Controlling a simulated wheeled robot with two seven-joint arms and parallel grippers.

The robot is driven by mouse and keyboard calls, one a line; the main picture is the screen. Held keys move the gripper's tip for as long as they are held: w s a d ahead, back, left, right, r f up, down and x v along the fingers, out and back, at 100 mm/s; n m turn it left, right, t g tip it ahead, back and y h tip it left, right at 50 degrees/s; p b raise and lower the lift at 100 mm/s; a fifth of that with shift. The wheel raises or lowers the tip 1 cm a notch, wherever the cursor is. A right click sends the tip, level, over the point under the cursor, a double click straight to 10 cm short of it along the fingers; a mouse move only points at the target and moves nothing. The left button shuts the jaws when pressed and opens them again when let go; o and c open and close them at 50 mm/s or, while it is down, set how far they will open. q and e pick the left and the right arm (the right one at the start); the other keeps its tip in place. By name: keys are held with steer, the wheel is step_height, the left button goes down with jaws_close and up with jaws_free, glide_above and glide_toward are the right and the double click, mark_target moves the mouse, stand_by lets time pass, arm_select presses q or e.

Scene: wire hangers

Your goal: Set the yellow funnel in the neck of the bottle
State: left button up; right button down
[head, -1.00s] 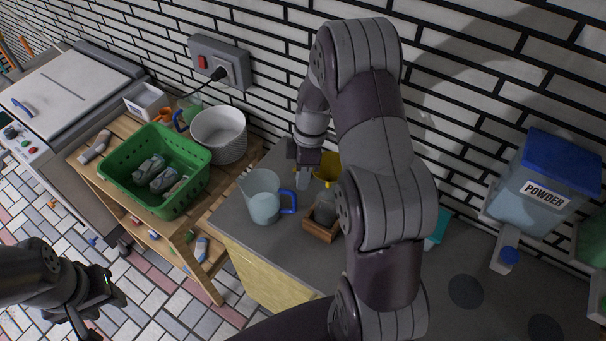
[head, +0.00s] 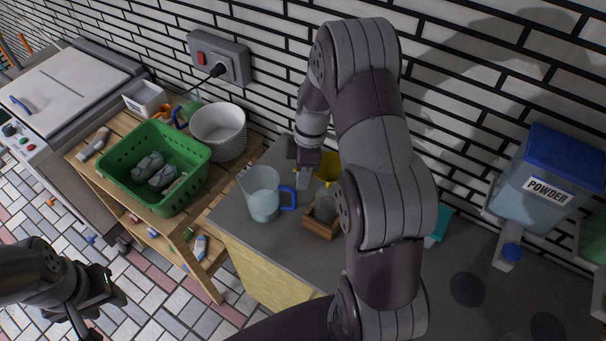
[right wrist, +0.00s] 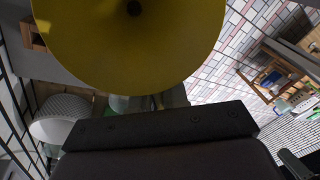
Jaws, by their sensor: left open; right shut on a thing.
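The yellow funnel (head: 329,168) is held by my right gripper (head: 305,178), above the grey counter near the wall. In the right wrist view the funnel (right wrist: 125,50) fills the top middle, its wide mouth and dark centre hole facing the camera. A clear greyish thing, probably the bottle (head: 326,209), stands in a small wooden box (head: 318,229), partly hidden by my right arm; its neck cannot be made out. The funnel is apart from it, further back. My left gripper (head: 98,306) is open and empty at the lower left, over the floor.
A clear jug (head: 262,197) with a blue handle stands left of the wooden box. A wooden bench (head: 213,283) holds a green basket (head: 179,203) and a white ribbed pot (head: 219,131). A powder bin (head: 545,185) stands at the right. The counter's front left is bare.

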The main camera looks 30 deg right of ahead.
steer(key=shift+f, duration=0.3)
jaws_free()
stand_by(0.3)
stand_by(0.4)
steer(key=w+a, duration=0.3)
steer(key=a, duration=0.3)
steer(key=shift+a, duration=0.2)
stand_by(0.7)
steer(key=a+p+v, duration=0.1)
steer(key=p+v, duration=0.3)
steer(key=v, duration=0.2)
steer(key=shift+s, duration=0.25)
